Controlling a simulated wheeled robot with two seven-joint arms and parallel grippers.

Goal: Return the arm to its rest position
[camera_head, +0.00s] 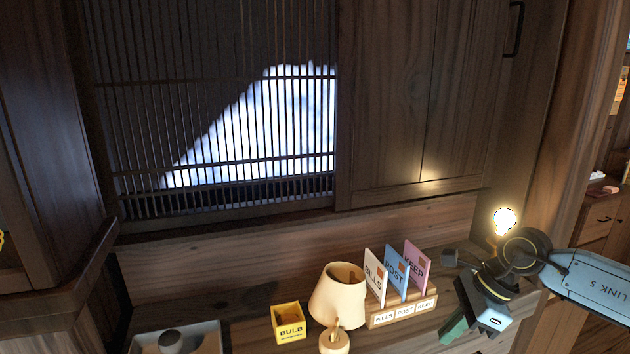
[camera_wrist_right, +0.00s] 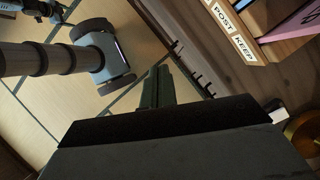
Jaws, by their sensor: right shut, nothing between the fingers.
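My right arm comes in from the right edge in the head view. Its gripper (camera_head: 449,335) hangs at the front edge of the wooden shelf, right of the letter rack. Its greenish fingers are closed together and hold nothing. The right wrist view also shows the shut fingers (camera_wrist_right: 157,88), pointing out over the tatami floor (camera_wrist_right: 110,125). My wheeled base and column show at the upper left there. My left gripper cannot be made out in either view.
A letter rack (camera_head: 402,314) with BILLS, POST and KEEP cards stands left of the gripper. Further left are a cream lamp (camera_head: 338,296), a yellow box (camera_head: 287,320) and a grey tray (camera_head: 205,341). A lit bulb (camera_head: 504,220) glows just behind my right wrist.

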